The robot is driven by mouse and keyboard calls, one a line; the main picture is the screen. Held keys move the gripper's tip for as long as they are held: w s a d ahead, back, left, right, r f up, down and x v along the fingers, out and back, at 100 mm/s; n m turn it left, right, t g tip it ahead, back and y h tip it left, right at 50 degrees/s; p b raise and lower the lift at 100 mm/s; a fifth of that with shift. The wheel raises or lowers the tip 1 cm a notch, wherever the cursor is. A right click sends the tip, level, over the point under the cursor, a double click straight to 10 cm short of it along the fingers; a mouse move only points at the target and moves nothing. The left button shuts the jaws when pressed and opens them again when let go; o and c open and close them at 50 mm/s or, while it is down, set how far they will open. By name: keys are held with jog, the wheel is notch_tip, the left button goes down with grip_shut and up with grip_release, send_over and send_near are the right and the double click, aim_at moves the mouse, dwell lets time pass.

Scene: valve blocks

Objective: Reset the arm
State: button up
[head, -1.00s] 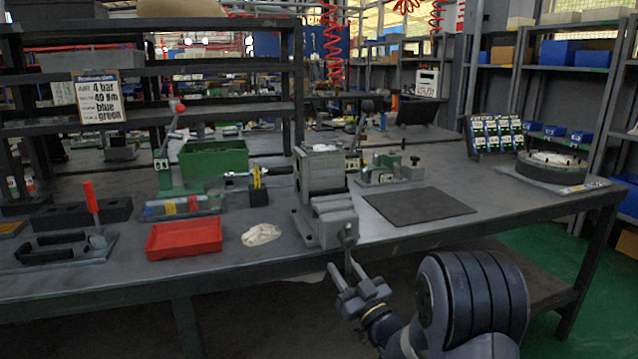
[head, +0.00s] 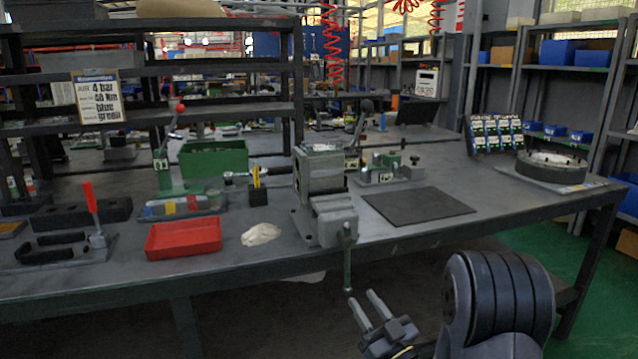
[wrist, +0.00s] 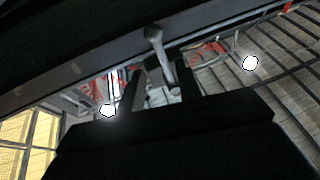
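My gripper (head: 361,298) is in front of the bench, below its front edge and to the lower right of the vise (head: 331,215). Its two fingers stand apart with nothing between them. The vise's handle (head: 347,262) hangs down from its front, just up and left of the fingertips, and looks clear of them. In the wrist view the handle (wrist: 158,45) shows beyond the dark fingers, under the bench edge. My arm's dark rounded links fill the lower right of the head view.
The bench holds a red tray (head: 183,238), a white cloth (head: 261,234), a black mat (head: 418,205), a green bin (head: 213,158) and a round fixture (head: 552,166). Green floor (head: 530,250) lies open to the right.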

jog(key=shift+n+g+y, duration=0.3)
jog(key=shift+n, duration=0.6)
jog(key=shift+w+d+r+p+x, duration=0.1)
jog(key=shift+d+p+x, duration=0.1)
jog(key=shift+x, duration=1.4)
jog(key=shift+w+d+r+p+x, duration=0.1)
jog(key=shift+d+p+x, duration=0.05)
jog(key=shift+x, duration=1.45)
jog(key=shift+w+d+r+p+x, duration=0.1)
jog(key=shift+d+p+x, duration=0.1)
jog(key=shift+x, duration=1.4)
jog(key=shift+s+f, duration=0.1)
jog(key=shift+s, duration=0.05)
